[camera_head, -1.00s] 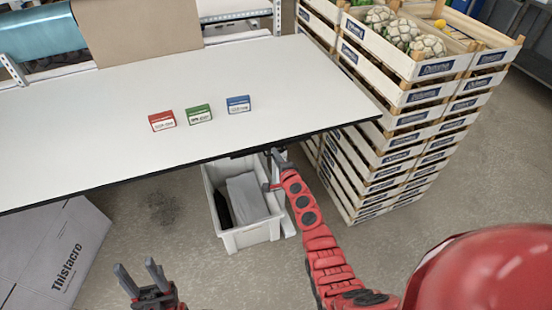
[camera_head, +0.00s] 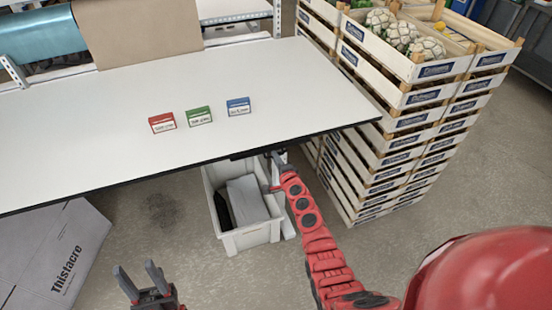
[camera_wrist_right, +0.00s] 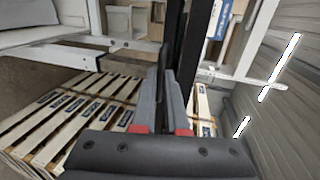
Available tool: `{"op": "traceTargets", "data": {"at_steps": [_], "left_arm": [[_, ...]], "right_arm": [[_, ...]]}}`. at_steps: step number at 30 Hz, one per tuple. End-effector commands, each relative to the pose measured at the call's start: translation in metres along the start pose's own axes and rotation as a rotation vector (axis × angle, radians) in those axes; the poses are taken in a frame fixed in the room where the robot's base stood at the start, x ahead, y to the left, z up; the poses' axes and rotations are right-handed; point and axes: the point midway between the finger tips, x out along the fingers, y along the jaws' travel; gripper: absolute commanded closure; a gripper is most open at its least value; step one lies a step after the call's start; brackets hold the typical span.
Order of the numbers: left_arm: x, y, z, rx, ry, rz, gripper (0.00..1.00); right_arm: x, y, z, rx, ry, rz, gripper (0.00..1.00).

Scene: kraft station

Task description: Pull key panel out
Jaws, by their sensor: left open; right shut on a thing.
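The key panel (camera_head: 245,154) appears as a thin dark piece under the front edge of the white table, near its right part. Most of it is hidden below the tabletop. My right gripper (camera_head: 277,156) is at that edge, at the right end of the dark piece. In the right wrist view its fingers (camera_wrist_right: 164,75) are closed on a dark, narrow edge, which I take to be the panel. My left gripper (camera_head: 138,270) is open and empty, low in front of the table and well away from the panel.
The white table (camera_head: 290,85) holds a red box (camera_head: 162,122), a green box (camera_head: 199,116) and a blue box (camera_head: 238,106). A grey-white bin (camera_head: 250,237) stands below the edge, close to my right arm. Stacked wooden crates (camera_head: 400,140) stand at the right.

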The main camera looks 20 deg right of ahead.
Motion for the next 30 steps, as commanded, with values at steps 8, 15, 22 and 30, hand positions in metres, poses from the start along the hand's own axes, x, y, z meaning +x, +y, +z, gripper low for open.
{"op": "traceTargets", "data": {"at_steps": [8, 15, 22, 30], "left_arm": [[0.0, 0.0, 0.0, 0.0, 0.0, 0.0, 0.5], [0.0, 0.0, 0.0, 0.0, 0.0, 0.0, 0.5], [0.0, 0.0, 0.0, 0.0, 0.0, 0.0, 0.5], [0.007, 0.0, -0.001, 0.0, 0.0, 0.0, 0.5]], "right_arm": [[0.0, 0.001, 0.0, 0.0, 0.0, 0.001, 1.0], [0.0, 0.001, 0.0, 0.0, 0.0, 0.001, 1.0], [0.0, 0.001, 0.0, 0.0, 0.0, 0.001, 1.0], [-0.013, 0.003, 0.0, 0.0, -0.001, 0.003, 1.0]]}}
